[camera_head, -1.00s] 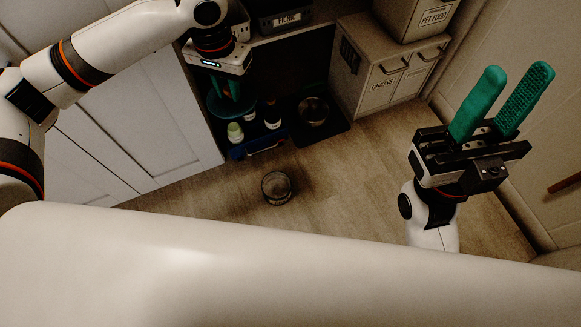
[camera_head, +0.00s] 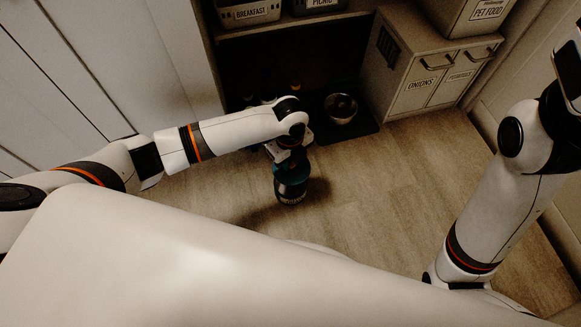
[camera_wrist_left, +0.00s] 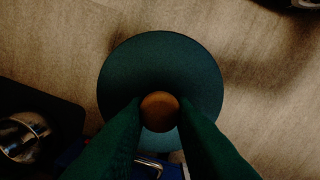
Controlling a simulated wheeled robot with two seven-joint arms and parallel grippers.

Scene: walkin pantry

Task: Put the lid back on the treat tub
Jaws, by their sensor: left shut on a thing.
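The treat tub (camera_head: 291,191) stands upright on the wooden floor, dark with a pale label band. The round teal lid (camera_wrist_left: 160,65) has an orange-brown knob (camera_wrist_left: 160,111). My left gripper (camera_wrist_left: 160,115) is shut on that knob, a green finger on each side. In the head view the lid (camera_head: 291,169) is right over the tub's top, partly hidden by my left wrist. I cannot tell whether it rests on the rim or hovers just above it. The tub is hidden under the lid in the left wrist view. My right arm is at the right edge, its fingers out of frame.
A metal bowl (camera_head: 340,108) sits on a dark mat (camera_head: 358,132) by the shelf. Bottles stand in shadow beneath the shelf. A cabinet (camera_head: 405,75) with onion drawers and a pet food box (camera_head: 480,15) is behind. The floor right of the tub is clear.

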